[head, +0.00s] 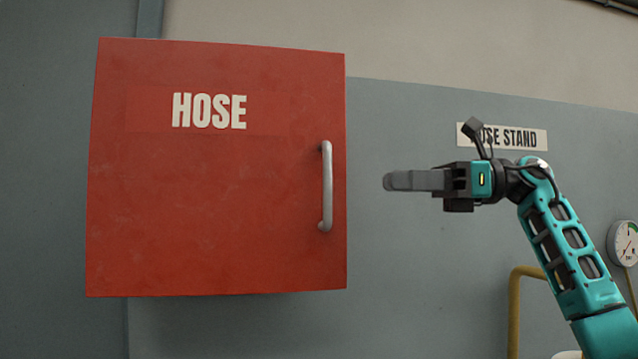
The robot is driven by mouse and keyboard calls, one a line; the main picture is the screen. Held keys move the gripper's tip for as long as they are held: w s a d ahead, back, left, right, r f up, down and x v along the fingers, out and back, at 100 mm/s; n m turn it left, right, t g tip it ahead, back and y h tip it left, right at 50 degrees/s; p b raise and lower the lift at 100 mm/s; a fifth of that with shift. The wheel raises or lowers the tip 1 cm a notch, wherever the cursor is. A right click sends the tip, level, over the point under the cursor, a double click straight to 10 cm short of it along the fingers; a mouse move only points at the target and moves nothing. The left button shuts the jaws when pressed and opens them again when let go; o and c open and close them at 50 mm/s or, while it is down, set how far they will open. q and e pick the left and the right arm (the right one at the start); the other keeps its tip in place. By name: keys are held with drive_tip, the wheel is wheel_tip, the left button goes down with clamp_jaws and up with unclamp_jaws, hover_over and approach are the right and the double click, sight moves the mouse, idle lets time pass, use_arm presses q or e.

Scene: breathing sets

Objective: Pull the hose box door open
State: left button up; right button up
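The hose box (217,250) is a red wall box with white HOSE lettering on its front door. The door looks shut. A grey vertical bar handle (327,187) sits near the door's right edge. My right gripper (388,181) is to the right of the handle, apart from it, with its fingers pointing left toward it. The fingers are seen side-on and overlap, so I cannot tell whether they are open or shut. Nothing shows between them. My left gripper is not in view.
A HOSE STAND sign (520,138) is on the wall behind my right gripper. A yellow pipe (514,310) stands at the lower right, and a round gauge (624,243) is at the right edge. The space between the handle and my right gripper is clear.

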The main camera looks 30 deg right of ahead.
sight(328, 182)
drive_tip(key=x, duration=1.1)
drive_tip(key=shift+a, duration=0.2)
drive_tip(key=shift+c, duration=0.2)
clamp_jaws()
